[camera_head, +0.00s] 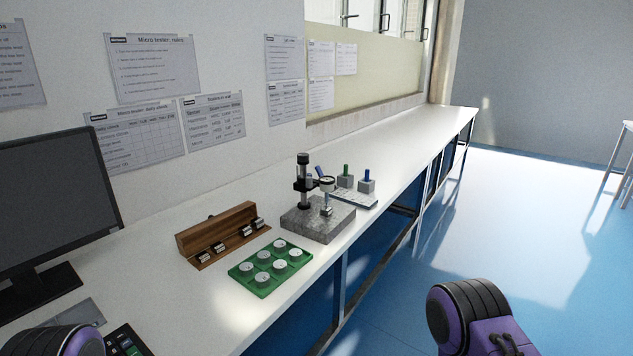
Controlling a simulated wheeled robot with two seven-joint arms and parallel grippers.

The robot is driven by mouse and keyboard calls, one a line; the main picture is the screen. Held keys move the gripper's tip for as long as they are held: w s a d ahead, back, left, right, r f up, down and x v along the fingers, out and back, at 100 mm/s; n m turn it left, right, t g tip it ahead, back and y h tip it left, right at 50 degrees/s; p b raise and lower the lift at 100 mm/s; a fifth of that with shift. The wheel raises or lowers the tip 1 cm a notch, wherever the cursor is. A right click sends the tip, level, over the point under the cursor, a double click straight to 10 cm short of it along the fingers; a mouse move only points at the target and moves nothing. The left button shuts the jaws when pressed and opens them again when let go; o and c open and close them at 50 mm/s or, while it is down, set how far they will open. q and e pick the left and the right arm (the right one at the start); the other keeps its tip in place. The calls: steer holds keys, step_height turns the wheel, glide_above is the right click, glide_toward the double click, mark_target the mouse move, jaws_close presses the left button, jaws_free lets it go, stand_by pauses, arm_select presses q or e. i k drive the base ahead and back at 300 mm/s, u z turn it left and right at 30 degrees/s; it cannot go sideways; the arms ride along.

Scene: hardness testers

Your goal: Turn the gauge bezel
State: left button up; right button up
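The gauge (327,183) is a small round dial held on an arm from a black upright column (303,180). The column stands on a grey granite block (318,222) on the white bench. A small metal piece (326,210) sits below the gauge on the block. The bezel is too small to make out clearly. Parts of my two arms show at the bottom left and bottom right, both well apart from the gauge stand. Neither gripper's fingers are in view.
In front of the stand are a green tray (257,281) with several round white pieces and a wooden box (187,241) with metal pieces. Behind it is a pale tray (368,202) with blue and green-handled blocks. A monitor (50,205) stands left. The far bench (420,135) is clear.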

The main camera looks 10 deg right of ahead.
mark_target(331, 180)
steer(key=z, duration=1.6)
steer(key=i, duration=2.35)
steer(key=u, duration=2)
